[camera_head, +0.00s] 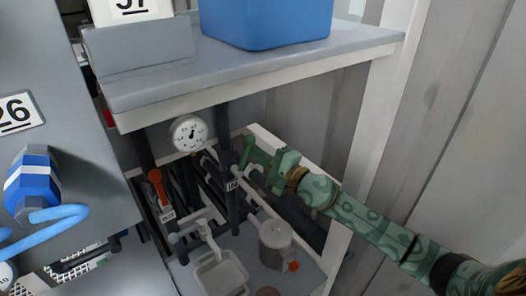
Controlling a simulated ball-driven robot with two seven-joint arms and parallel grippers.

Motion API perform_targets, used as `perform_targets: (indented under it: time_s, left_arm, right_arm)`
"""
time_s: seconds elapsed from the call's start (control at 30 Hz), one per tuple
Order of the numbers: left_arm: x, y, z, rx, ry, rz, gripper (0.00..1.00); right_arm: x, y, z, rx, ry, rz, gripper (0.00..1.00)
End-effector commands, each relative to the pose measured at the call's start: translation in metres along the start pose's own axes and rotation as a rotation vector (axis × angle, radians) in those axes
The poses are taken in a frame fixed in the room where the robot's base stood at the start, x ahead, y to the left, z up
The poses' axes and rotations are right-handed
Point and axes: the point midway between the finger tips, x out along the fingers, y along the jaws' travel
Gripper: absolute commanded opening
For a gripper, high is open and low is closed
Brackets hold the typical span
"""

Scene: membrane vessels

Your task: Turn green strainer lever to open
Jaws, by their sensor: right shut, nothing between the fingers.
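The green lever (247,153) shows below the shelf, at a dark vertical pipe marked "IN". It is partly hidden at my right gripper, so its exact angle is hard to read. My right gripper (273,168) is at the end of the green patterned arm that comes in from the lower right. It is shut with nothing held, just right of the lever. I cannot tell whether it touches the lever. My left gripper is out of view.
A round gauge (189,133) and a red-orange lever (158,187) are left of the green one. The grey shelf (250,75) with a blue bin (266,22) overhangs them. A metal canister (276,243) and a pale tray (220,272) stand below. A corrugated wall bounds the right.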

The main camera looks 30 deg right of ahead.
Motion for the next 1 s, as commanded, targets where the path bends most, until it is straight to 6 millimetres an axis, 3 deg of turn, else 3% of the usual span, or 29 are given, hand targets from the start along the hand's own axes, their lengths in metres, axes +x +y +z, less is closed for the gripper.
perform_targets:
  time_s: [0.1, 0.4, 0.63, 1.0]
  left_arm:
    - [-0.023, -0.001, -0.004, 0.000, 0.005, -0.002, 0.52]
    - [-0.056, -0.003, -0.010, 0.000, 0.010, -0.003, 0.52]
    - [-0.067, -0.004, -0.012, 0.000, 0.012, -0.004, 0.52]
    - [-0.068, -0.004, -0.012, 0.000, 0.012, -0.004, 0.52]
  right_arm:
    - [0.002, -0.010, 0.009, -0.094, -0.001, 0.023, 0.00]
    - [0.005, -0.010, 0.020, -0.267, 0.000, 0.067, 0.00]
    - [0.006, -0.008, 0.023, -0.332, 0.000, 0.082, 0.00]
    - [0.006, -0.005, 0.023, -0.349, 0.000, 0.087, 0.00]
